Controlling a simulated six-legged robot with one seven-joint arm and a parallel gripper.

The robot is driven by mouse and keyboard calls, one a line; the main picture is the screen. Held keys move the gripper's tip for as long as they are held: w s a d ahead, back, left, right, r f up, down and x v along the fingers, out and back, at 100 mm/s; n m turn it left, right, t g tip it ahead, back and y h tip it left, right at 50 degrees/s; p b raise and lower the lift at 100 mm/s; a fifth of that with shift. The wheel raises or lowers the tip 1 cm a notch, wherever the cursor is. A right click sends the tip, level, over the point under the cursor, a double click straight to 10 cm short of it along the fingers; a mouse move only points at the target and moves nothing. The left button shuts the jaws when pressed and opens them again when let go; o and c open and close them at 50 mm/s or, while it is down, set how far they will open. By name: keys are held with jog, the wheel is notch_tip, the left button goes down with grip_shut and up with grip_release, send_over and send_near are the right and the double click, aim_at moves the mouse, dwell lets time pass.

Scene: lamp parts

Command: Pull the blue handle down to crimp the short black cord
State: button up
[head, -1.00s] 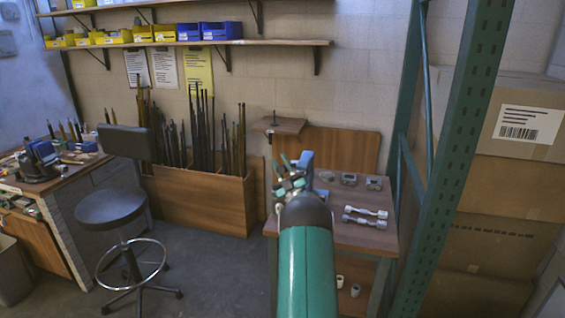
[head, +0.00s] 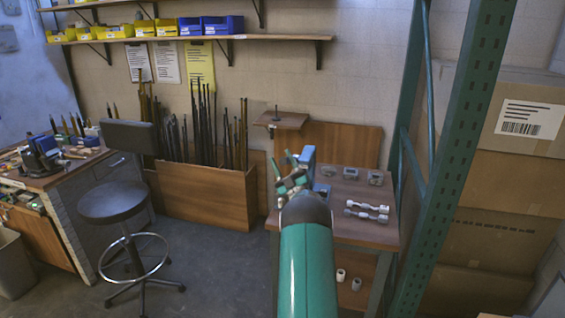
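My gripper (head: 283,162) is at the wooden side table, seen from behind past my green arm. Its two thin teal fingertips stand apart, with nothing visible between them. Just right of the fingers is an upright blue part (head: 308,156), with more blue (head: 322,190) lower down beside my wrist. They look like parts of one tool, perhaps the crimper with its handle, but my arm covers much of it. I cannot tell whether the gripper touches it. I cannot make out the short black cord.
The side table (head: 368,231) also holds several small grey boxes (head: 350,173) and metallic spindle-shaped parts (head: 367,209). A green rack post (head: 450,150) stands close on the right.

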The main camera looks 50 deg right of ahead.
dwell(0.3)
jog(key=v, duration=1.4)
jog(key=shift+w, duration=0.1)
